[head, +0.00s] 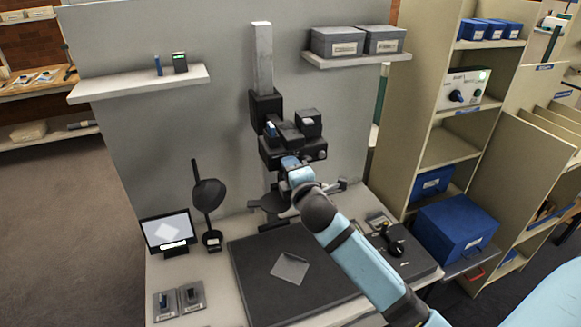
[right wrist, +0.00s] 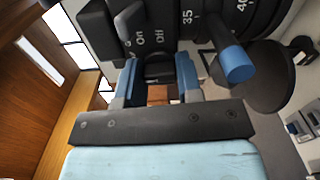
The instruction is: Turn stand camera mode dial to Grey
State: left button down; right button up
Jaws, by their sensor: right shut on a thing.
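The stand camera (head: 292,140) is a dark body on a grey upright column above the copy table. My right gripper (head: 290,163) reaches up to its front from the lower right. In the right wrist view, the blue fingers of the right gripper (right wrist: 157,70) stand on both sides of a small dark knob (right wrist: 160,68) and are shut on it. "On" and "Off" show beside this knob, with a partial letter like "G" at the left. I cannot read the word Grey or tell the dial's setting. My left gripper is not in view.
A numbered ring (right wrist: 215,18) and a blue-ended lever (right wrist: 236,66) sit close right of the fingers. Below are a dark baseboard (head: 255,290) with a pale sheet (head: 290,268), a small monitor (head: 168,232) and a black lamp (head: 208,195). Shelves stand at the right.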

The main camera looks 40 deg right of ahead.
jog(key=shift+m+p, duration=1.5)
jog(key=shift+m, duration=4)
jog(key=o, duration=0.9)
jog(key=shift+o, duration=0.2)
